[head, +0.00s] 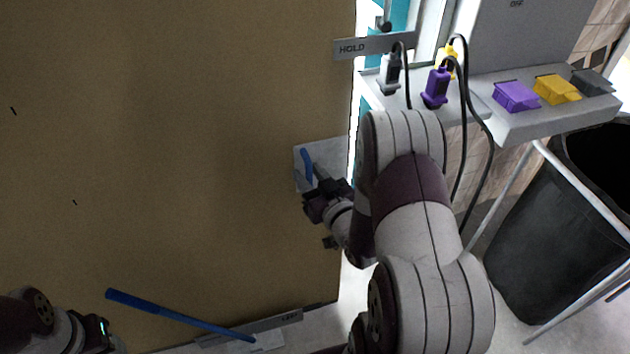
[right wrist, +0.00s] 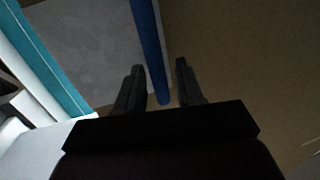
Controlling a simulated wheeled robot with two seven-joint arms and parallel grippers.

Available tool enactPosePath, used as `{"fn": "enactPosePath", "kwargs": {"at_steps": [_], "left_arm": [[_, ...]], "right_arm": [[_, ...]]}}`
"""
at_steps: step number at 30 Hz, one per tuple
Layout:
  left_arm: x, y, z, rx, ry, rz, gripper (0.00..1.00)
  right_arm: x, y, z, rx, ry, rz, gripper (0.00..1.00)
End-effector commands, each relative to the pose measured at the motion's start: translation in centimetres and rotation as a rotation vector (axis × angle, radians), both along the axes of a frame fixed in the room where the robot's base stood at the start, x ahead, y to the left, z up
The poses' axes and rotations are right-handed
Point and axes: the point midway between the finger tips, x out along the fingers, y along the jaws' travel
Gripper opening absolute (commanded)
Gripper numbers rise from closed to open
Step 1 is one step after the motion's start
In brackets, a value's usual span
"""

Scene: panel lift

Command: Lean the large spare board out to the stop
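The large tan board (head: 180,150) stands upright and fills the left and middle of the head view. A grey plate (head: 335,155) at its right edge carries a short blue handle (head: 306,165). My right gripper (head: 314,190) is at this handle. In the right wrist view its two fingers (right wrist: 160,88) are apart, with the blue handle (right wrist: 150,50) running between them and gaps showing. My left gripper (head: 100,335) is at the bottom left corner in front of the board; its fingers cannot be made out. A grey tag marked HOLD (head: 365,46) is at the board's upper right edge.
A long blue lever (head: 180,315) slants across the board's foot to a grey labelled strip (head: 270,325). At right, a grey shelf (head: 560,120) bears purple and yellow blocks, with plugs and black cables hanging beside it. A black bin (head: 540,250) stands below.

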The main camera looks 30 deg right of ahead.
Motion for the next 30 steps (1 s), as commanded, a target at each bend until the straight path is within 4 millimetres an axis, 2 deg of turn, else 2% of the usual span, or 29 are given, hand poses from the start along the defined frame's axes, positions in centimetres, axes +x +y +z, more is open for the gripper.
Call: {"fn": "enactPosePath", "kwargs": {"at_steps": [5, 12, 15, 21, 30], "left_arm": [[0.0, 0.0, 0.6, 0.0, 0.0, 0.0, 0.53], [0.0, 0.0, 1.4, 0.0, 0.0, 0.0, 0.53], [0.0, 0.0, 1.5, 0.0, 0.0, 0.0, 0.53], [0.0, 0.0, 1.6, 0.0, 0.0, 0.0, 0.53], [0.0, 0.0, 1.6, 0.0, 0.0, 0.0, 0.53]], "right_arm": [[-2.4, 0.0, 0.3, 0.002, 0.001, -0.004, 0.37], [-8.9, 0.1, 0.7, 0.003, 0.004, -0.011, 0.37], [-10.8, 0.2, 0.7, 0.002, 0.002, -0.01, 0.37], [-12.5, 0.4, 0.8, 0.002, 0.002, -0.004, 0.37], [-12.7, 0.5, 0.8, 0.001, 0.001, 0.0, 0.37]]}}
